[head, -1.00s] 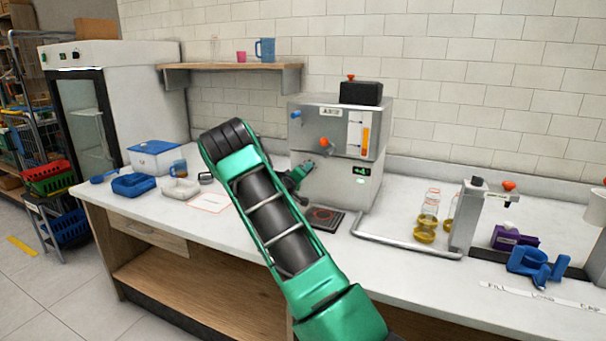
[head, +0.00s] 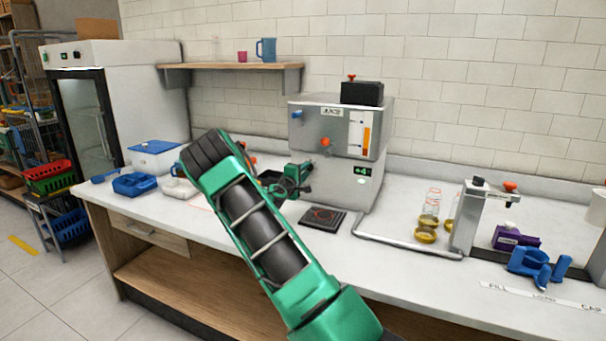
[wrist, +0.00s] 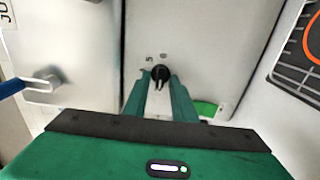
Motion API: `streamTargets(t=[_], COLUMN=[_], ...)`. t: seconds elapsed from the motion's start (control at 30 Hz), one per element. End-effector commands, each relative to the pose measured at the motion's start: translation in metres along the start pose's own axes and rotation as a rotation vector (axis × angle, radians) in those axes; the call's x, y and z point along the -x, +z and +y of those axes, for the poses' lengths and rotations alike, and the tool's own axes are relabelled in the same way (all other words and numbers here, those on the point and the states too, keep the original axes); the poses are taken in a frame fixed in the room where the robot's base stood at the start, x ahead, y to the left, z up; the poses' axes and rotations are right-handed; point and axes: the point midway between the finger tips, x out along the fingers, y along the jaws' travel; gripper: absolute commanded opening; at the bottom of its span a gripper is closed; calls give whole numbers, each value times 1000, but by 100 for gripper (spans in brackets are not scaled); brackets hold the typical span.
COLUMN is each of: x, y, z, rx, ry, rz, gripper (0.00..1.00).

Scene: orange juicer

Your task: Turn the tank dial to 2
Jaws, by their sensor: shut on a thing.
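The juicer (head: 330,150) is a grey machine on the counter, with an orange level strip (head: 366,139) on its tank. The tank dial (wrist: 160,72) is a small black knob on a pale panel in the wrist view. Small marks stand above it; one looks like a 5, but they are hard to read. My gripper (wrist: 159,80) is shut on the dial, one green finger on each side. In the head view, my gripper (head: 304,178) is at the juicer's left front, and the dial is hidden there.
A green display (head: 363,171) is lit on the juicer's front. A dark drip tray (head: 322,217) lies below. An orange knob (head: 325,142) and a blue knob (head: 296,114) are on the upper front. Yellow-bottomed glass flasks (head: 427,234) stand to the right.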

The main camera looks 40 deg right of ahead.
Motion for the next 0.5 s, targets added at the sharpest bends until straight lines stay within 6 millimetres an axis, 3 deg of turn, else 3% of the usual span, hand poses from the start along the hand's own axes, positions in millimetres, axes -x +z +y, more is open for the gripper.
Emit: streamTargets(t=[0.5], x=[0], y=[1], z=[-4], rx=[20], ry=[-7], rz=[-2], gripper=[2])
